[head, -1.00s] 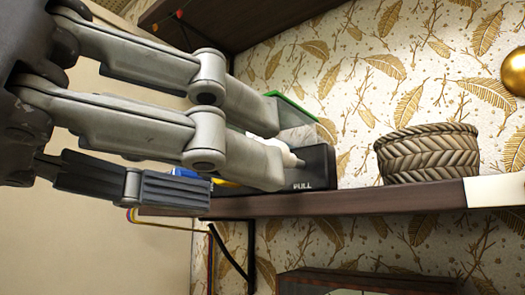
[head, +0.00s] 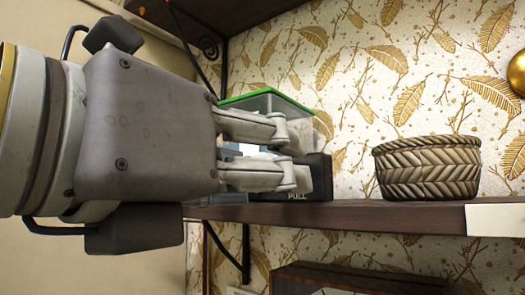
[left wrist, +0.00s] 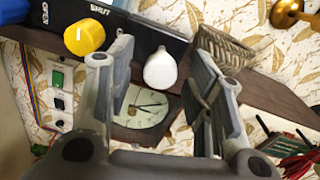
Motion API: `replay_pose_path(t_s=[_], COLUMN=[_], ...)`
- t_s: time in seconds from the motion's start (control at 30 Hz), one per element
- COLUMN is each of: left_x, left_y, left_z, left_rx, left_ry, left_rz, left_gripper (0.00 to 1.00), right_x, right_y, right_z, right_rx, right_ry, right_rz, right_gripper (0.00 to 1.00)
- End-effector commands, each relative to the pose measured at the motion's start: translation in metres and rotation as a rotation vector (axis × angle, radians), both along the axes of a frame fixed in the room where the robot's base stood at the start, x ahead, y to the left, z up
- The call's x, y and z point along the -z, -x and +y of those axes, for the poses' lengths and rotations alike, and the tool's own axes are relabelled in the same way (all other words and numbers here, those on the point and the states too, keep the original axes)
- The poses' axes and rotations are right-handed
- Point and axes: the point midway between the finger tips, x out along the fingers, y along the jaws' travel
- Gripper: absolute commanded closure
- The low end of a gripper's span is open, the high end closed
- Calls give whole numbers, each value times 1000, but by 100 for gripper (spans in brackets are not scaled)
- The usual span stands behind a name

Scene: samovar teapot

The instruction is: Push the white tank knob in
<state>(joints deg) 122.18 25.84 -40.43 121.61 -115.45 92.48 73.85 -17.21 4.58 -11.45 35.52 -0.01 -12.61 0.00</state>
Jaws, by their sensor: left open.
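The white knob (left wrist: 160,70) shows in the left wrist view, mounted on the front of a black tank unit (left wrist: 155,38). It lies between the two spread fingers of my left gripper (left wrist: 163,62), with visible space on both sides. In the head view my left gripper (head: 308,158) is in front of the black unit marked PULL (head: 322,168), with its fingers spread; the white knob cannot be made out there. Contact or depth to the knob cannot be told. My right gripper is not in view.
A yellow knob (left wrist: 84,37) is left of the white one, by OPEN and SHUT labels. A woven basket (head: 427,168) stands right on the dark shelf (head: 390,217). A green-lidded box (head: 268,97) is behind my gripper. A clock (left wrist: 145,108) hangs below the shelf.

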Motion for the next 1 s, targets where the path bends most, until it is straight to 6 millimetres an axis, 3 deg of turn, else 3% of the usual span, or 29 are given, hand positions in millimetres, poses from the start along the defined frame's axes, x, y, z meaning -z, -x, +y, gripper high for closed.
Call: replay_pose_path(t_s=[0.3,0.67,0.87,1.0], left_x=[1,0,1,4], left_y=[-2,-2,-2,-10], left_z=[-2,-1,-2,-8], left_rx=[1,1,1,3], left_ry=[0,0,0,3], left_rz=[0,0,0,3], left_gripper=[54,100,100,100], right_x=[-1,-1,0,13], right_y=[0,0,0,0], right_z=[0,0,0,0], right_rx=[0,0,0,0], right_ry=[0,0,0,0], right_rz=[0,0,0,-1], right_gripper=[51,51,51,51])
